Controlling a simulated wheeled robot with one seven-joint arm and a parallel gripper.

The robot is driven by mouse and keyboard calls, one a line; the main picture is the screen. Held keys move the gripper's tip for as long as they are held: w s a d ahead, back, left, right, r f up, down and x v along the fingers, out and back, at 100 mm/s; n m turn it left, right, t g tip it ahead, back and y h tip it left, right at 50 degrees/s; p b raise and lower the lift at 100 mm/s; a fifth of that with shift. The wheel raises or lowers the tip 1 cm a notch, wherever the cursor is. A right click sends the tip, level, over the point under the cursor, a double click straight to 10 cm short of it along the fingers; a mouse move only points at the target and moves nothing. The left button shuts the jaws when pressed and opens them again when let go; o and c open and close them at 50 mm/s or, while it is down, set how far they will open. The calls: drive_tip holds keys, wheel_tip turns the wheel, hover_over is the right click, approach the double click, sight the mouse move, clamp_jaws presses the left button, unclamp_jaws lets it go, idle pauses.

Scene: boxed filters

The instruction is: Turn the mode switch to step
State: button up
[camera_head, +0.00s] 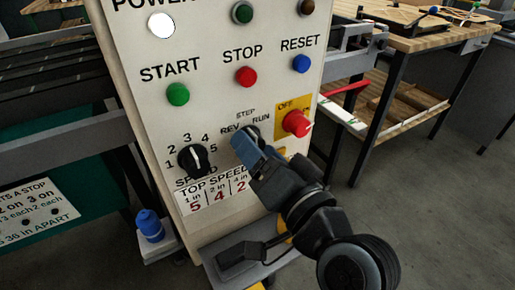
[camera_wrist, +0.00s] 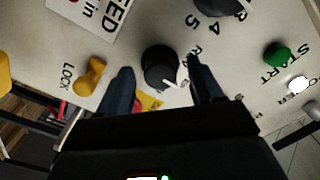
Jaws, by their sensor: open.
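The mode switch is a round black knob (camera_head: 254,131) on the white panel, with REV, STEP and RUN labels around it. In the head view my gripper (camera_head: 243,142) covers much of it. In the wrist view the switch (camera_wrist: 158,66) shows between my two dark fingers, and my gripper (camera_wrist: 162,68) is open around it. A gap shows beside the knob on each side. Its white pointer mark points to the lower right in the wrist view. I cannot tell for certain which label it points at.
The black speed knob (camera_head: 194,160) is left of the switch, and the red OFF button (camera_head: 297,123) is right. START (camera_head: 178,94), STOP (camera_head: 246,76) and RESET (camera_head: 301,63) buttons are above. A yellow LOCK knob (camera_wrist: 90,75) is near one finger. A wooden table (camera_head: 425,35) stands behind.

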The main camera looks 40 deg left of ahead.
drive_tip(key=b+v, duration=0.1)
drive_tip(key=v, duration=0.6)
drive_tip(key=shift+d+f, duration=0.1)
drive_tip(key=s+d+f+m+t+h, duration=0.3)
drive_tip(key=d+f+h, duration=0.3)
drive_tip(key=d, duration=0.5)
drive_tip(key=s+d+f+m+t+h, duration=0.35)
drive_tip(key=d+f, duration=0.45)
drive_tip(key=d, duration=0.3)
drive_tip(key=s+d+r+n+h, duration=0.1)
drive_tip(key=s+d+h, duration=0.2)
drive_tip(key=s+d, duration=0.4)
drive_tip(key=s+d+r+n+t+h, duration=0.1)
drive_tip(key=s+d+r+h, duration=0.1)
drive_tip(key=s+d+h, duration=0.2)
drive_tip(key=s+d, duration=0.3)
drive_tip(key=s, duration=0.5)
drive_tip(key=shift+r, duration=0.25)
drive_tip(key=shift+c, duration=0.3)
